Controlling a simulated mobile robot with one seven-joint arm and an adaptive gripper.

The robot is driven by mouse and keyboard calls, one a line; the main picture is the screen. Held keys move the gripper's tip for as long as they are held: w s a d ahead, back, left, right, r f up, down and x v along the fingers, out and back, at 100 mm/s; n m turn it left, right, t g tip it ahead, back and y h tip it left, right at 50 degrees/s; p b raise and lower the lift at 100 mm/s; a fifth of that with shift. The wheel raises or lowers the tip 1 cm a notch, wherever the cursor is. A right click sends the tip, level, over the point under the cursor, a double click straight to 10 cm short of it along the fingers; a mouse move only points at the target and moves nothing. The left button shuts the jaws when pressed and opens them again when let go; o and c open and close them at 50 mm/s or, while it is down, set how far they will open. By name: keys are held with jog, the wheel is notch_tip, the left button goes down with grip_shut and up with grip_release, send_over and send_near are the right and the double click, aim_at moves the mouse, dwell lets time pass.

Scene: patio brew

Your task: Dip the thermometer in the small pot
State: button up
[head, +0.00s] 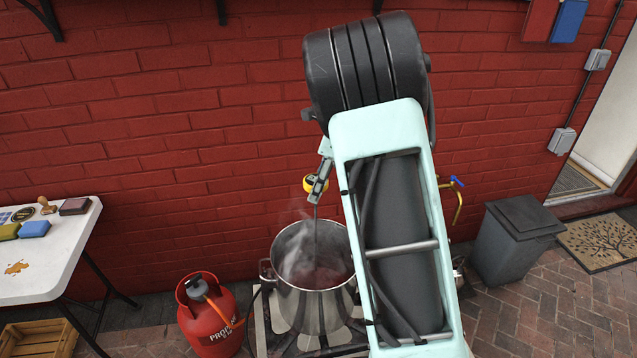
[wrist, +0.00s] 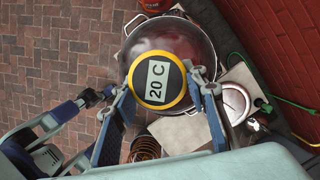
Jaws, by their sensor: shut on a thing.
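My gripper (head: 319,186) is shut on the thermometer (head: 309,184), which has a round black head with a yellow rim. In the wrist view the thermometer (wrist: 158,82) reads 20 C between my two fingers. Its thin stem hangs down over a large steaming steel pot (head: 297,305) with reddish liquid; I cannot tell whether the tip touches the liquid. The large pot (wrist: 205,58) also shows behind the thermometer in the wrist view. A smaller silver round vessel (wrist: 236,101), possibly the small pot, stands right of it there. In the head view my arm mostly hides that area.
A red propane bottle (head: 208,318) stands left of the large pot. A white table (head: 50,262) is at the far left. A brick wall (head: 160,130) runs close behind. A grey bin (head: 512,243) stands right. A dark coil (wrist: 145,149) lies low in the wrist view.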

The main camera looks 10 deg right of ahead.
notch_tip(320, 180, down, 4)
jog(key=b, duration=0.3)
jog(key=shift+f, duration=0.1)
notch_tip(320, 180, down, 13)
jog(key=b, duration=0.6)
dwell(0.3)
dwell(5.9)
